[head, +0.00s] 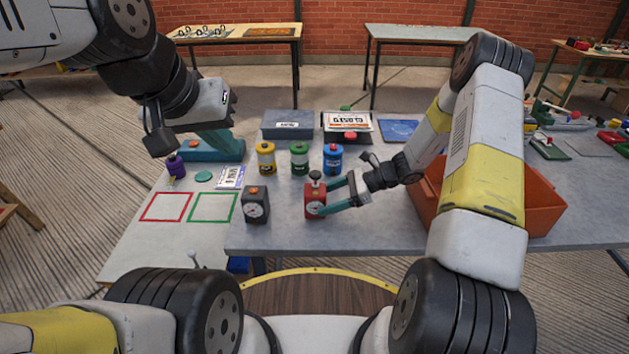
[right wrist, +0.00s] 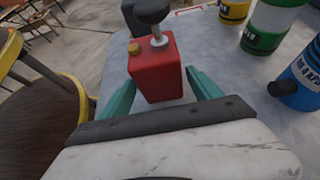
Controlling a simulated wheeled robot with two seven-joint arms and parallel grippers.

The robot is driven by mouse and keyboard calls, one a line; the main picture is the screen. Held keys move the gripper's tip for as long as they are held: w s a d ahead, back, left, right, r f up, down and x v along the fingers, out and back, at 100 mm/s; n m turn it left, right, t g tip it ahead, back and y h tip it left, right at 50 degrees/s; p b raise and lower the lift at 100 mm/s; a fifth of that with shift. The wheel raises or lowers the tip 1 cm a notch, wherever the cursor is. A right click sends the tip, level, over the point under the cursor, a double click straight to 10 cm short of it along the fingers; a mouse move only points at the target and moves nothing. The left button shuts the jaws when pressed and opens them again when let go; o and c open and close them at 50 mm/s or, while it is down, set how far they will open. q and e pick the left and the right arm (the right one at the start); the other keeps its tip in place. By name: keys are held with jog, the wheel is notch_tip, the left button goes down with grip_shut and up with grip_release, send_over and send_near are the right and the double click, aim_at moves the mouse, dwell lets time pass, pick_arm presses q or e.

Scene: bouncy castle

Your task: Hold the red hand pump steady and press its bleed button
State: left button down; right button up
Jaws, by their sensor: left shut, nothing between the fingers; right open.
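The red hand pump (head: 315,201) stands upright near the front edge of the grey table, with a round gauge on its front and a dark knob on top. My left gripper (head: 238,145) is shut and empty, raised at the left above the table's back left part.
A dark grey gauge box (head: 256,205) stands left of the pump. Yellow (head: 266,158), green (head: 299,158) and blue (head: 333,158) canisters stand behind. An orange bin (head: 535,208) is at the right. Red and green outlined squares mark the white left surface.

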jog(key=shift+x, duration=1.4)
jog(key=c, duration=0.8)
jog(key=shift+c, duration=0.2)
dwell(0.4)
